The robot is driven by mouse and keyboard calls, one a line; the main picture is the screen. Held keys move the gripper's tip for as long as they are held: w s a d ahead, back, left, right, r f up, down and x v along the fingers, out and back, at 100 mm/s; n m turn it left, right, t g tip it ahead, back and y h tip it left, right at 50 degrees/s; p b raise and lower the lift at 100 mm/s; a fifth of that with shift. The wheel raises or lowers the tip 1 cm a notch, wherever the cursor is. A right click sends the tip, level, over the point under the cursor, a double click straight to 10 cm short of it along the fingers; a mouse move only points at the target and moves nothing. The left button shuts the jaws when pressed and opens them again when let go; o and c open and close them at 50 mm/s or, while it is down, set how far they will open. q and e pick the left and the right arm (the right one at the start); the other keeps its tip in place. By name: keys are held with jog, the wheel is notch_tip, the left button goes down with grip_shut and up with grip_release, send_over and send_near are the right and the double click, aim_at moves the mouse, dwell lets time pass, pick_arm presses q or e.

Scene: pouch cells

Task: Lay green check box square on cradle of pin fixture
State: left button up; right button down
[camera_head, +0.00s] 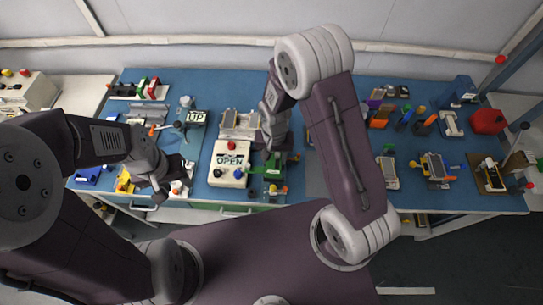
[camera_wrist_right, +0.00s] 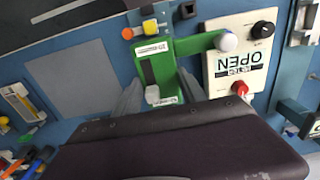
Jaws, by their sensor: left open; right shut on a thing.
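My right gripper (camera_wrist_right: 158,92) is shut on a green block with white labels, which I take for the green check box (camera_wrist_right: 160,72). In the head view my right gripper (camera_head: 273,146) points down beside the white OPEN box, with green (camera_head: 273,170) showing below it. My left gripper (camera_head: 170,188) is open near the front left bench edge.
The white OPEN box (camera_head: 230,162) with red and black knobs stands close left of the right gripper in the head view. A bare grey mat (camera_wrist_right: 72,78) lies on the other side.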

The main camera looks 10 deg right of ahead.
jog(key=shift+d, duration=0.25)
jog(key=shift+a+f+b, duration=0.15)
jog(key=shift+f+b, duration=0.4)
jog(key=shift+f, duration=0.2)
notch_tip(320, 180, down, 5)
jog(key=b, duration=0.3)
jog(key=shift+b, duration=0.35)
jog(key=shift+f+b, duration=0.3)
jog(key=shift+f, duration=0.1)
jog(key=c, duration=0.6)
grip_release()
jog(key=shift+r, duration=0.1)
